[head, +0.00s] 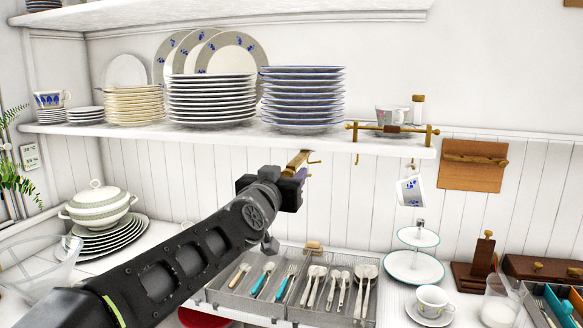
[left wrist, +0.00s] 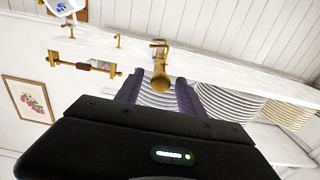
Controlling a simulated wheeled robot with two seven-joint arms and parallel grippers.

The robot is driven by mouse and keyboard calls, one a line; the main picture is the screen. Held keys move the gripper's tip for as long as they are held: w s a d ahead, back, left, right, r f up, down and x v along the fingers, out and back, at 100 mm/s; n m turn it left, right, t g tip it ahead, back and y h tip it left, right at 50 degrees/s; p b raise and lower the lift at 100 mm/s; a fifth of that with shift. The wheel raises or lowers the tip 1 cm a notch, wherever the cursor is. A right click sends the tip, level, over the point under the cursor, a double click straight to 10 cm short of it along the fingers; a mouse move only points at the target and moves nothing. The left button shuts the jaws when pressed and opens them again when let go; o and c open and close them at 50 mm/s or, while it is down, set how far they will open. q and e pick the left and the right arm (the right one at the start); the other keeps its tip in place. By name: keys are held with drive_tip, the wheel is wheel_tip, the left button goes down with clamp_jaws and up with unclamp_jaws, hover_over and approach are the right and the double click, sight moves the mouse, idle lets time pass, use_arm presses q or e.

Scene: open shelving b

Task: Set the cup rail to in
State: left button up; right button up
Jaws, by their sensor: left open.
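A brass bar (head: 297,160), which looks like the cup rail, sticks out from under the shelf's front edge near the middle of the head view. In the left wrist view its rounded end (left wrist: 161,78) points toward the camera, with a bracket behind it. My left gripper (head: 273,187) is at the bar, just below the shelf, and hides part of it. In the left wrist view the open fingers (left wrist: 158,92) stand on either side of the bar's end; I cannot tell whether they touch it. My right gripper is not in view.
The shelf (head: 350,143) above carries plate stacks (head: 212,98) and a small brass rail with a wooden grip (head: 392,129). A cup (head: 410,191) hangs from a hook to the right. Below are cutlery trays (head: 245,290), a tiered stand (head: 414,266) and a tureen (head: 98,203).

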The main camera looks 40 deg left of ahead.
sight(292, 170)
use_arm(q)
drive_tip(key=shift+p+x, duration=0.3)
drive_tip(key=shift+x, duration=1.65)
clamp_jaws()
